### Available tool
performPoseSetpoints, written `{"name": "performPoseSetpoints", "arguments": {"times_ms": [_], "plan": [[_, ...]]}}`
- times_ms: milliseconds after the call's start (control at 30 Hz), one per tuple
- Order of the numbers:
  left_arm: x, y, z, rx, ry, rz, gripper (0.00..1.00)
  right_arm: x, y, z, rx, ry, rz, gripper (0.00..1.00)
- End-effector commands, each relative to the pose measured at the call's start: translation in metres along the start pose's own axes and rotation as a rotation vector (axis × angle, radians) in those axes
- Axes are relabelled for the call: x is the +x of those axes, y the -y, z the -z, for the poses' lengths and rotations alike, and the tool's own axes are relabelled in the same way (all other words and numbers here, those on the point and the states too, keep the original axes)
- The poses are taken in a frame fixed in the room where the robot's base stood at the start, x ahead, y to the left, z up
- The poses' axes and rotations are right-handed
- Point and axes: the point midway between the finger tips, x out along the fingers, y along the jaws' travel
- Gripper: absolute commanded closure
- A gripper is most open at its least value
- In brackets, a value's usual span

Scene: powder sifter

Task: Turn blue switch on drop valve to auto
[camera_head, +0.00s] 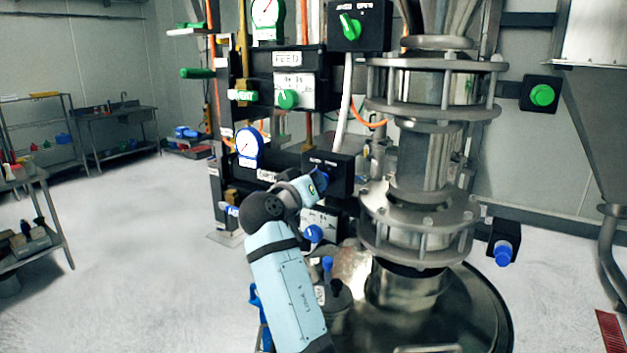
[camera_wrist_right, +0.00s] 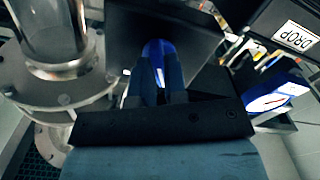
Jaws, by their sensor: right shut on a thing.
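The drop valve's black switch box (camera_head: 341,167) stands right of the blue-rimmed gauge, with part of a blue switch (camera_head: 322,180) showing at its front. My right gripper (camera_head: 312,181) reaches up to this box from below. In the right wrist view the blue switch (camera_wrist_right: 154,48) sits between the two fingers of my right gripper (camera_wrist_right: 157,72), which are shut on it. The box face (camera_wrist_right: 195,40) is close ahead of the fingers. A DROP label (camera_wrist_right: 295,36) shows at the upper right there. The switch's exact pointing direction is hidden. My left gripper is not in view.
A blue-rimmed gauge (camera_head: 249,147) is left of the box. Another blue knob (camera_head: 313,233) is below it. The flanged steel column (camera_head: 420,225) stands close on the right. A green-switch box (camera_head: 361,24) is above. Open floor (camera_head: 130,240) lies left.

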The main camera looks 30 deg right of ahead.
Motion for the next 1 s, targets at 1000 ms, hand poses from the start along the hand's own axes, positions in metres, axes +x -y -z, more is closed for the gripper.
{"name": "performPoseSetpoints", "arguments": {"times_ms": [1000], "plan": [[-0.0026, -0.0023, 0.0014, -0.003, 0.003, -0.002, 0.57, 0.0001, -0.0007, 0.0015, -0.060, -0.003, -0.001, 0.62]]}}
